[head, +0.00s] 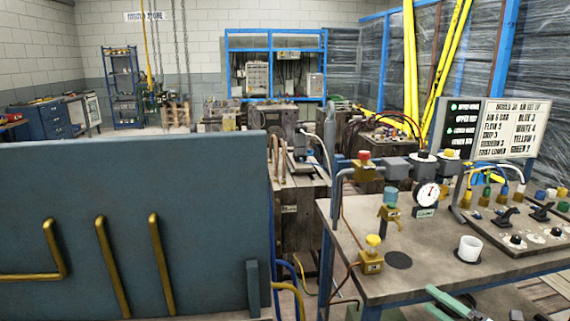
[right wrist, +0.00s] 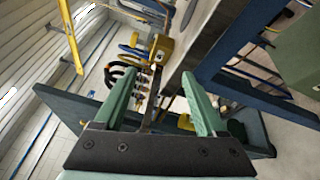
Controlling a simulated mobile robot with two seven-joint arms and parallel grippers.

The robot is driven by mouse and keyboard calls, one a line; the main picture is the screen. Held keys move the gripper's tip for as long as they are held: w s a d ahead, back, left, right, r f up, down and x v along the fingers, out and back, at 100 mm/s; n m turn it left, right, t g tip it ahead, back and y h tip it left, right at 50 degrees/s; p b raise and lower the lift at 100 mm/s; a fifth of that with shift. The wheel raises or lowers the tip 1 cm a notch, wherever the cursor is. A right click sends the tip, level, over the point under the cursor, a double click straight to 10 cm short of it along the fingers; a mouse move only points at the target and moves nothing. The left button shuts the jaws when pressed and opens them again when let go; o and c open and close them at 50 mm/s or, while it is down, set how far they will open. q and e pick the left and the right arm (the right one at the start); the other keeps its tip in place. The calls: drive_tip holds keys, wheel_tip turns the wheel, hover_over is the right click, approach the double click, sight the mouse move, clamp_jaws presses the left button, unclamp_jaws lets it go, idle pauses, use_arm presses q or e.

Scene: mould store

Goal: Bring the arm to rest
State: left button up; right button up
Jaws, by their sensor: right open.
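My right gripper (head: 440,298) shows at the bottom edge of the head view, by the near edge of the bench (head: 340,240). Only part of its green fingers shows there. In the right wrist view the two green fingers (right wrist: 163,78) stand apart with nothing held between them. A yellow block (right wrist: 160,48) on the bench edge lies beyond the fingertips. My left gripper is not in the head view.
The bench carries a white cup (head: 469,248), a dial gauge (head: 427,195), a yellow-capped valve block (head: 371,256) and a switch panel (head: 520,228). A sign board (head: 513,125) stands behind. A large blue-grey panel (head: 130,220) with yellow pipes fills the left.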

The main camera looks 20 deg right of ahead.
drive_tip(key=s+a+f+m+g+h+p, duration=0.25)
drive_tip(key=s+a+f+m, duration=0.25)
drive_tip(key=a+f+m, duration=0.45)
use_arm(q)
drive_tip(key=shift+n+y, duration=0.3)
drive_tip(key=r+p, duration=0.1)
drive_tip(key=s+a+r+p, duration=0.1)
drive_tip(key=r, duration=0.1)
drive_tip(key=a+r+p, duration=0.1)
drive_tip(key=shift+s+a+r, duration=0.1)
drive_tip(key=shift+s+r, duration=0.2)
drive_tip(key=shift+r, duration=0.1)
use_arm(e)
drive_tip(key=s+a+f+m+g, duration=0.3)
drive_tip(key=s+a+m, duration=0.3)
drive_tip(key=a, duration=0.4)
drive_tip(key=s+a+f+m+g, duration=0.3)
drive_tip(key=s+a+m, duration=0.4)
drive_tip(key=a, duration=0.4)
drive_tip(key=shift+s+f, duration=0.15)
drive_tip(key=shift+s, duration=0.05)
drive_tip(key=shift+d+t, duration=0.1)
drive_tip(key=shift+t, duration=0.15)
